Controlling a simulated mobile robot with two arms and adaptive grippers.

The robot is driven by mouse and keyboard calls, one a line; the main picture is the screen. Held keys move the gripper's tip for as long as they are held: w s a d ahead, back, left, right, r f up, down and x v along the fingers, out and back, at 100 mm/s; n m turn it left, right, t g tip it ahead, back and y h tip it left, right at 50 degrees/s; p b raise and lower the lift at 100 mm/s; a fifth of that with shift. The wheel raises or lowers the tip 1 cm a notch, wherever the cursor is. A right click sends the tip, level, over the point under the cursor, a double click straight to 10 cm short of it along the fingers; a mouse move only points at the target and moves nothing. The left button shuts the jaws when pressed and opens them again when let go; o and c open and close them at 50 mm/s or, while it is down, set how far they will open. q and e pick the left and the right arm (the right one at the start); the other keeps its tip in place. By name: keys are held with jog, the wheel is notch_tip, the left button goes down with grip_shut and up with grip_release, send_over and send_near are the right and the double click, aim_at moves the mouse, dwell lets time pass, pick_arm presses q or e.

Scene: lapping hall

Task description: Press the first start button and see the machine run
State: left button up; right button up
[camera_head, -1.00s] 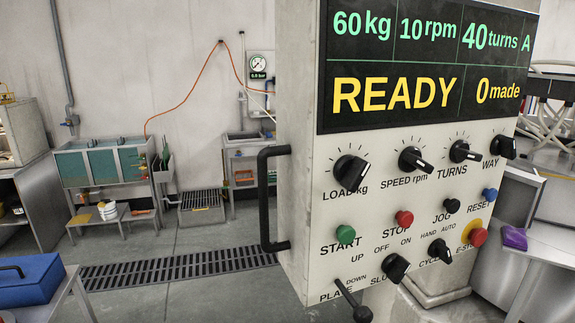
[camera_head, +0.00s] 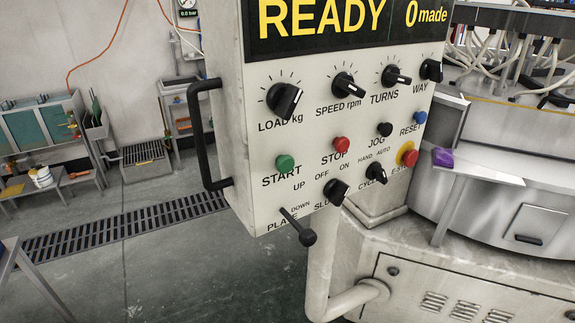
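The control panel (camera_head: 235,150) of the machine fills the middle of the head view. The green START button (camera_head: 285,163) is at its left, below the LOAD knob (camera_head: 284,99). The red STOP button (camera_head: 341,145) is to its right. The display (camera_head: 330,22) reads READY and 0 made; its upper line is cut off by the frame. The black plate lever (camera_head: 298,228) sticks out at the panel's lower edge. The machine body (camera_head: 450,275) stands to the right and below. Neither of my grippers is in view.
A black handle (camera_head: 204,140) stands out from the panel's left side. A purple cloth-like item (camera_head: 443,157) lies on a small side table (camera_head: 480,170). A floor grate (camera_head: 120,222) runs along the left. The grey floor (camera_head: 170,280) in front is clear.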

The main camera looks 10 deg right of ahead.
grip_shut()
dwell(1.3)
